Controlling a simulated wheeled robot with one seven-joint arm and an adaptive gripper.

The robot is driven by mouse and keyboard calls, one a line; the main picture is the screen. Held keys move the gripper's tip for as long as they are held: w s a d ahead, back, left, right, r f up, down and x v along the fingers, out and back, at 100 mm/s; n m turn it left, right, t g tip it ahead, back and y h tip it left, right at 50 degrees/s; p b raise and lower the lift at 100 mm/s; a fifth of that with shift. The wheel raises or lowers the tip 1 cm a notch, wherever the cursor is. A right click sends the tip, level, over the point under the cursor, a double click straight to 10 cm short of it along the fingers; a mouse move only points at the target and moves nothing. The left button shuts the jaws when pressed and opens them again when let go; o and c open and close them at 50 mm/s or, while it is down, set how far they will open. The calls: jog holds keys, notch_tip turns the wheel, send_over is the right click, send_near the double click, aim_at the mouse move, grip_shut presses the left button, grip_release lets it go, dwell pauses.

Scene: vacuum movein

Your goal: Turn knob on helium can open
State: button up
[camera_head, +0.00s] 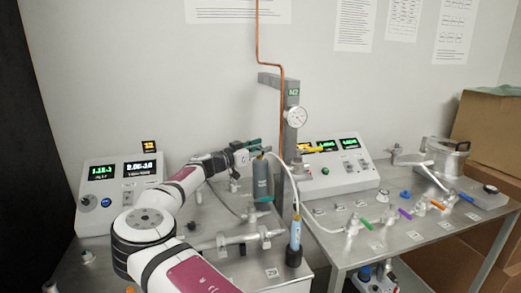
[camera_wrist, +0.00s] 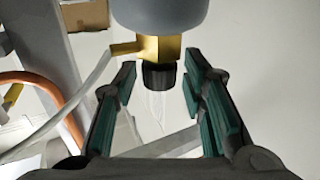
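The helium can (camera_head: 262,180) looks like the grey upright cylinder on the left table in the head view. Its grey body (camera_wrist: 180,12) fills the top of the wrist view. A brass valve (camera_wrist: 172,46) sits on its end, with a small black knob (camera_wrist: 159,77) on it. My gripper (camera_head: 254,146) is at the top of the can in the head view. In the wrist view my gripper (camera_wrist: 160,66) is open, with one green-padded finger on each side of the knob. Gaps show between the fingers and the knob.
A white hose (camera_wrist: 75,100) runs from the brass fitting. A copper pipe (camera_head: 259,40), a grey post (camera_head: 291,125) and a gauge (camera_head: 297,117) stand close by. A blue cylinder (camera_head: 295,234) stands in front. Control boxes (camera_head: 96,206) (camera_head: 345,178) flank the area.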

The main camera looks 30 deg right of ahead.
jog(key=shift+a, duration=0.1)
jog(key=s+a, duration=0.2)
jog(key=a, duration=0.9)
jog(key=shift+a, duration=0.3)
jog(key=shift+s+d, duration=0.1)
